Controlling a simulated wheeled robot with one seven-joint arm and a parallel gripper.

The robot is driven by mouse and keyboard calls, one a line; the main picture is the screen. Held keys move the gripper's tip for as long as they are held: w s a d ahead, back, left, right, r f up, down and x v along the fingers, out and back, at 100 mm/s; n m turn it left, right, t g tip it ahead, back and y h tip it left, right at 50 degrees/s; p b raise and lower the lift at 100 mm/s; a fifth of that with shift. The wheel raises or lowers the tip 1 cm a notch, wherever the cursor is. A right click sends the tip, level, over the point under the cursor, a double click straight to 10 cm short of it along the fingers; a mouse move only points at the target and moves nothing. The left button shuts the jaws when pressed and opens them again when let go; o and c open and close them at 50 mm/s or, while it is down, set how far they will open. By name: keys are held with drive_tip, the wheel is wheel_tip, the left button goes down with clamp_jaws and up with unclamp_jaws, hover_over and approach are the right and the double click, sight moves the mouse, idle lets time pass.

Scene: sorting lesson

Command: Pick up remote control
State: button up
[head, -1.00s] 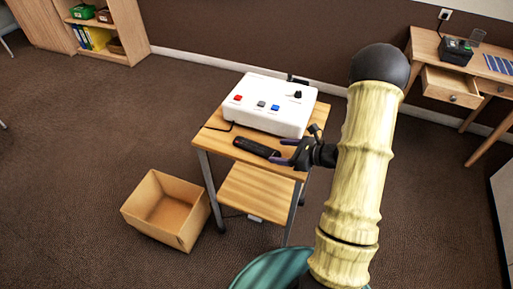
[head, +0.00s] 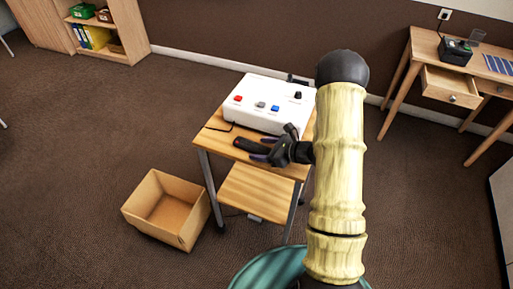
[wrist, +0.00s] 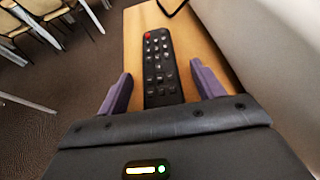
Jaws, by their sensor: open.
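The black remote control (head: 249,145) lies on the wooden top of a small cart (head: 214,141), in front of a white box with coloured buttons. In the wrist view the remote (wrist: 160,62) points away from me, with a red button at its far end. My gripper (head: 264,152) is at the remote's near end, seen from the right side. In the wrist view its two purple fingers (wrist: 158,90) are open, one on each side of the remote, with gaps between. The remote's nearest end is hidden behind the gripper body.
The white button box (head: 268,103) stands just behind the remote. An open cardboard box (head: 185,228) sits on the floor left of the cart. A desk (head: 424,45) with an open drawer is at the right. A shelf (head: 132,40) is at the back left.

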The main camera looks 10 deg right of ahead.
sight(263, 149)
idle(0.5)
drive_tip(key=c, duration=1.1)
drive_tip(key=shift+r, duration=0.1)
wheel_tip(263, 149, up, 10)
